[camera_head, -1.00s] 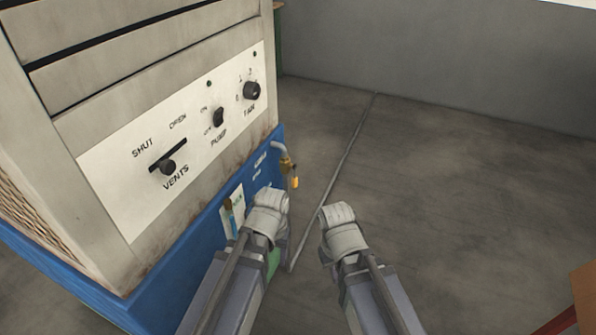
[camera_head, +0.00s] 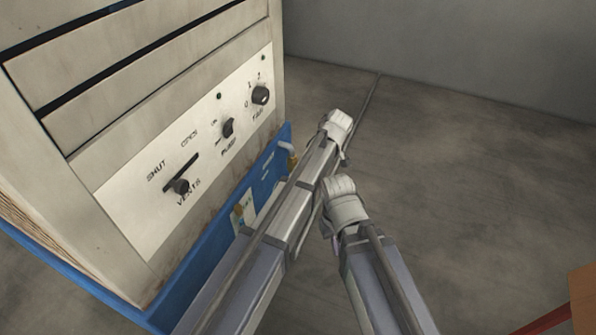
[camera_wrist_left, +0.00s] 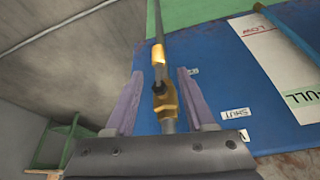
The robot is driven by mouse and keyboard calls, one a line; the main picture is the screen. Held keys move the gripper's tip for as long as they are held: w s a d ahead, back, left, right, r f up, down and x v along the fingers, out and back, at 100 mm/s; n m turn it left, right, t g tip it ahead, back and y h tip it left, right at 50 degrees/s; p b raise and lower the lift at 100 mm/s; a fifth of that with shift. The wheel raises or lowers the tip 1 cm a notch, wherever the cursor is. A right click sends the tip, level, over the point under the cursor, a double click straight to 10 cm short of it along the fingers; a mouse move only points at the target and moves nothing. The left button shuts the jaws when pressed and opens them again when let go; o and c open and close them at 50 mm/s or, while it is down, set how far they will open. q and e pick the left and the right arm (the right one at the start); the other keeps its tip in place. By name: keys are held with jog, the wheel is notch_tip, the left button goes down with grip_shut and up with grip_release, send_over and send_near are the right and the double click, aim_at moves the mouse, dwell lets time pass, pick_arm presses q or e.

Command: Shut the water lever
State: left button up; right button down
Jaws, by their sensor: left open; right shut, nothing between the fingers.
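The brass water valve (camera_wrist_left: 165,98) sits between the two purple fingers of my left gripper (camera_wrist_left: 158,88) in the left wrist view. The fingers are open, one on each side, with visible gaps to the brass. An orange-yellow lever part (camera_wrist_left: 158,54) rises from the valve in line with a grey pipe. In the head view, a bit of the brass fitting (camera_head: 292,160) shows at the blue base's corner, partly behind my left arm; the left fingertips are hidden there. My right gripper (camera_head: 335,240) hangs lower right, away from the valve, shut and empty, its fingers barely visible.
The blue base (camera_head: 262,190) carries a SHUT label (camera_wrist_left: 236,114) and a level gauge plate (camera_wrist_left: 270,50) beside the valve. The cabinet's white control panel (camera_head: 165,170) with its knobs is left. Open concrete floor (camera_head: 470,190) lies right.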

pick_arm(q)
jog(key=shift+w+d+r, duration=0.1)
jog(key=b+x, duration=0.7)
jog(key=x, duration=0.1)
jog(key=shift+r, duration=0.1)
dwell(0.3)
grip_shut()
dwell(0.3)
dwell(1.0)
